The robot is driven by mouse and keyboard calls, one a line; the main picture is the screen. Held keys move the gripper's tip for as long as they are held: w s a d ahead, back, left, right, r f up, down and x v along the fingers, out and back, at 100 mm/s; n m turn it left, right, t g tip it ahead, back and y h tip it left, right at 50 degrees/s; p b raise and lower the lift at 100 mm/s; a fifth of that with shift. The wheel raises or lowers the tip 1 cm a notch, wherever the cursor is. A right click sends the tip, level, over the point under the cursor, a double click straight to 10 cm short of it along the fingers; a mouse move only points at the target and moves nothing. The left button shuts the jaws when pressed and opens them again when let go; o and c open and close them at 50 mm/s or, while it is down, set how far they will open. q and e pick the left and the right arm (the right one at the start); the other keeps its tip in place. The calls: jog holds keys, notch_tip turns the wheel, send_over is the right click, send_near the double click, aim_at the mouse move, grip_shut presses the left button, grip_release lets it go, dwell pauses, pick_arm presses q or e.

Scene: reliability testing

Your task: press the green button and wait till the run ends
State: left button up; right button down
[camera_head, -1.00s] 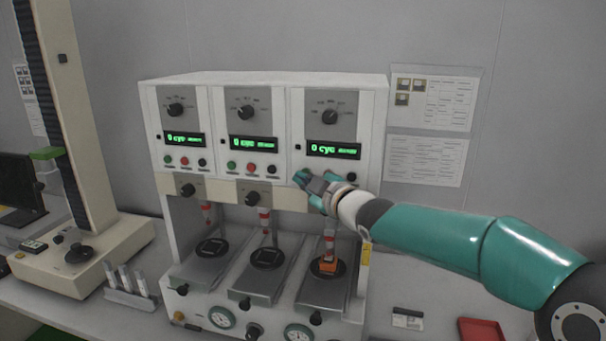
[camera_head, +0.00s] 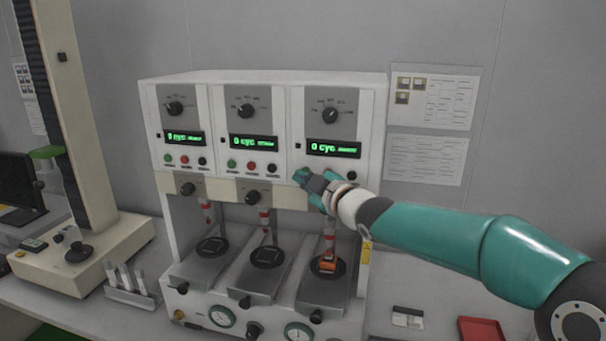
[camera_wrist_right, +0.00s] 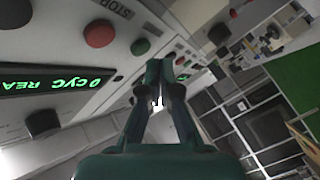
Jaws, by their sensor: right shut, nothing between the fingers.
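A white three-station test machine (camera_head: 292,95) stands on the bench. My right gripper (camera_head: 302,178) is shut and empty at the lower left of the right station's panel, hiding part of it. In the right wrist view its fingertips (camera_wrist_right: 160,68) are close to a green button (camera_wrist_right: 140,47), beside a red button (camera_wrist_right: 98,36). I cannot tell whether they touch the green button. The right display (camera_head: 334,149) reads 0 cyc in green; it also shows in the right wrist view (camera_wrist_right: 45,82). An orange piece (camera_head: 328,266) sits under the right station's plunger. My left gripper is not in view.
The middle and left stations have their own green buttons (camera_head: 232,163) and (camera_head: 168,158). A beige column device (camera_head: 90,170) stands at the left. A rack of tubes (camera_head: 132,290) is in front of it. A red tray (camera_head: 481,329) lies at the right.

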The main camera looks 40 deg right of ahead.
jog(key=shift+w+d+p, duration=0.25)
jog(key=shift+d+p, duration=0.1)
jog(key=shift+p, duration=0.1)
